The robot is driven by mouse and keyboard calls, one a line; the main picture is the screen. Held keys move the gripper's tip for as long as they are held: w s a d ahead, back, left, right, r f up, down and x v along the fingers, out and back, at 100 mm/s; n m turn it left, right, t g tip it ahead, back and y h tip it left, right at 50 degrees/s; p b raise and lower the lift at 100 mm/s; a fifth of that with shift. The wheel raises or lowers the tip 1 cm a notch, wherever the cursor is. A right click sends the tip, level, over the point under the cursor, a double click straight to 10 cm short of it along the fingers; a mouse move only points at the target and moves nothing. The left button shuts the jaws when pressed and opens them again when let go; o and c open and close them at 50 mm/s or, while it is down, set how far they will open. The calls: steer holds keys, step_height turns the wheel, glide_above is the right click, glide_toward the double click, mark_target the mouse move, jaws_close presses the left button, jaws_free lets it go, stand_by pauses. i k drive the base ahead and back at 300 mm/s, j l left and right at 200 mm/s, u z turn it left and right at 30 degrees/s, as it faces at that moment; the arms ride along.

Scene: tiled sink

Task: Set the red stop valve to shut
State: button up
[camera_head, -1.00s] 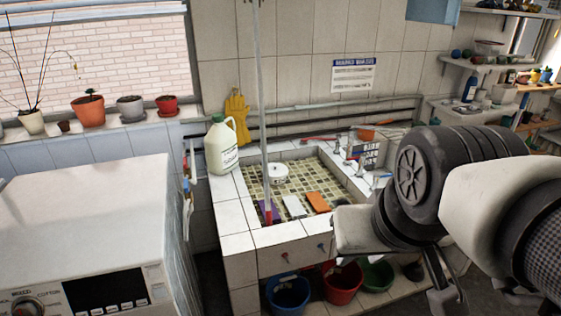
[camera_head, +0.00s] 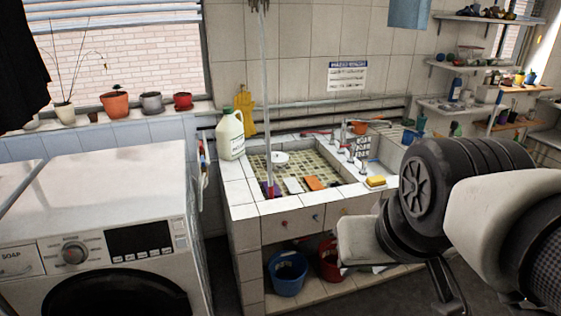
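A small red lever (camera_head: 318,132) lies along the wall pipes behind the tiled sink (camera_head: 240,196). My arm fills the right side of the view, in front of the sink's right end. My gripper (camera_head: 440,285) seems to be the dark part at the lower right. Its fingers are not clear, and I see no contact with either red part.
A white jug (camera_head: 231,135) stands at the sink's back left corner. A thin upright pole (camera_head: 264,90) rises from the basin. A yellow sponge (camera_head: 376,182) lies on the right rim. Blue (camera_head: 287,272) and red (camera_head: 328,260) buckets stand below. A washing machine (camera_head: 100,190) is at left.

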mark_target(295, 240)
steer(key=i+z, duration=0.2)
steer(key=i, duration=0.25)
steer(key=i+j+z, duration=0.2)
steer(key=i, duration=0.25)
steer(key=i+j+z, duration=0.25)
steer(key=i, duration=0.2)
